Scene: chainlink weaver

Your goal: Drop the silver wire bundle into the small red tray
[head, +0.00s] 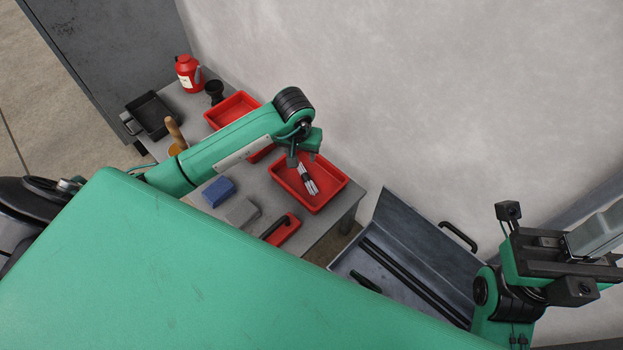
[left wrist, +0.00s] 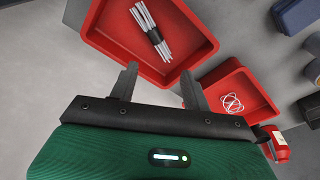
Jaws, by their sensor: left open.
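The silver wire bundle (head: 308,179), several thin rods with a black band round the middle, lies inside a red tray (head: 331,187) at the table's right end. In the left wrist view the bundle (left wrist: 153,32) lies in that tray (left wrist: 197,38), clear of my fingers. My left gripper (head: 304,158) is open and empty, above the tray's back left part. A second red tray (head: 232,108), partly hidden by my left arm, stands farther back; in the left wrist view it (left wrist: 252,84) holds white wire loops. My right gripper (head: 592,243) is far right; its fingers are unclear.
The grey table also holds a blue block (head: 218,191), a grey block (head: 242,213), a red-based tool (head: 281,229), a black bin (head: 152,115) and a red canister (head: 189,73). A grey open case (head: 418,245) stands right of the table. The wall is behind.

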